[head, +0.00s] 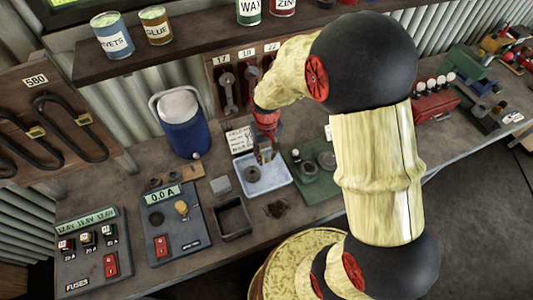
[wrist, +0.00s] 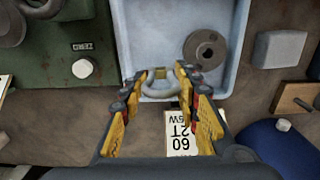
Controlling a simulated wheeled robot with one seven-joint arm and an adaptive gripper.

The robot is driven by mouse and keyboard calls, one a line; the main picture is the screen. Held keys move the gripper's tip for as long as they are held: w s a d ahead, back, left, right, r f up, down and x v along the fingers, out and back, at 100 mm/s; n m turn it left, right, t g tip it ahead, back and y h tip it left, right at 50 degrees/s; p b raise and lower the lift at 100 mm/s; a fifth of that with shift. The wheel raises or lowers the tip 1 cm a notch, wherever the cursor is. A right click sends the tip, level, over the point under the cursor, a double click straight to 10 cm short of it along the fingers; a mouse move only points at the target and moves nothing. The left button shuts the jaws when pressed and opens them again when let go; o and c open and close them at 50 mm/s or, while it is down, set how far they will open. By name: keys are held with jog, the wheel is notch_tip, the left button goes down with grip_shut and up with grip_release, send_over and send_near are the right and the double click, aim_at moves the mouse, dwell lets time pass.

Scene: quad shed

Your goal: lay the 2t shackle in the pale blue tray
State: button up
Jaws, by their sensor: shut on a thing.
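The pale blue tray (head: 281,182) lies on the bench below my gripper (head: 266,156); in the wrist view its bare floor (wrist: 155,30) fills the top middle. My gripper (wrist: 158,78) is shut on the grey shackle (wrist: 160,92), which has a yellowish pin. In the wrist view the shackle overlaps the tray's wall-side rim. The height between shackle and tray is hard to tell. A white tag reading "60 2T" (wrist: 181,132) shows between the fingers; I cannot tell whether it is attached. In the head view the shackle is too small to make out clearly.
A grey round disc (wrist: 205,49) lies inside the tray. A green plate with round parts (head: 310,185) stands right of the tray in the head view. A grey block (head: 221,185), a dark open box (head: 233,219) and a blue jug (head: 182,125) stand to its left.

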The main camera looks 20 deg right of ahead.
jog(key=shift+f, duration=0.55)
jog(key=o, duration=1.2)
notch_tip(320, 180, up, 13)
jog(key=shift+f+p, duration=0.1)
jog(key=shift+p, duration=0.85)
jog(key=s+r+t, duration=0.2)
jog(key=s+r, duration=0.3)
jog(key=r, duration=0.1)
jog(key=s+a+r+t, duration=0.1)
jog(key=s+r, duration=0.5)
jog(key=s+r+t, duration=0.2)
jog(key=s+r, duration=0.4)
jog(key=shift+s+a+r+t, duration=0.15)
jog(key=shift+a+r+t, duration=0.05)
jog(key=shift+r+t, duration=0.1)
